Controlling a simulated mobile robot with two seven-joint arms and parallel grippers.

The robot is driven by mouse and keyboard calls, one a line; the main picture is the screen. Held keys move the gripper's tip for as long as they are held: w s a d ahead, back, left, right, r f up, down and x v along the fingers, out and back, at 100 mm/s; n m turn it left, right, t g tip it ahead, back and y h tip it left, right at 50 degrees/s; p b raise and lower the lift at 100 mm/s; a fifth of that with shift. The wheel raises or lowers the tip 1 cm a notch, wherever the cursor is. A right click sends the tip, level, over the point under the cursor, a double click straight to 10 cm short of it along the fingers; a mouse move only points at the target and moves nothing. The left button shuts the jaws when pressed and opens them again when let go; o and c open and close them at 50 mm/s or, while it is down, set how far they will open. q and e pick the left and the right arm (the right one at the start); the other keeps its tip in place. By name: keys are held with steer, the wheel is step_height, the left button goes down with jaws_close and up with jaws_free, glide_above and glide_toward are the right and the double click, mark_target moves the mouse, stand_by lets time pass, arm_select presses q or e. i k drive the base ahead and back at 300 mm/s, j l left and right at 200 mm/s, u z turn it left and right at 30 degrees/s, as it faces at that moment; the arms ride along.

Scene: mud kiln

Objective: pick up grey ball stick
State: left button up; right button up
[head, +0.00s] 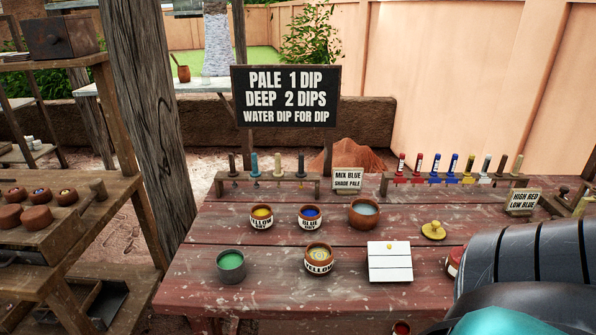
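Two wooden racks of upright sticks stand at the back of the red table. The left rack (265,178) holds several sticks, including a grey-teal one (254,164), a cream one and dark ones. The right rack (450,181) holds red, blue and yellow sticks, a pale grey one (486,166) and brown ones at its right end. I cannot tell for sure which is the grey ball stick; ball ends are too small to make out. My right arm fills the lower right corner, its gripper out of frame. My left gripper is not in view.
Yellow pot (262,217), blue pot (310,217), water bowl (364,213), green pot (230,267) and another yellow pot (318,258) stand on the table (190,290). A wooden shelf (45,240) stands left.

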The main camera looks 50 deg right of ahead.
mark_target(300, 174)
steer(key=z, duration=1.6)
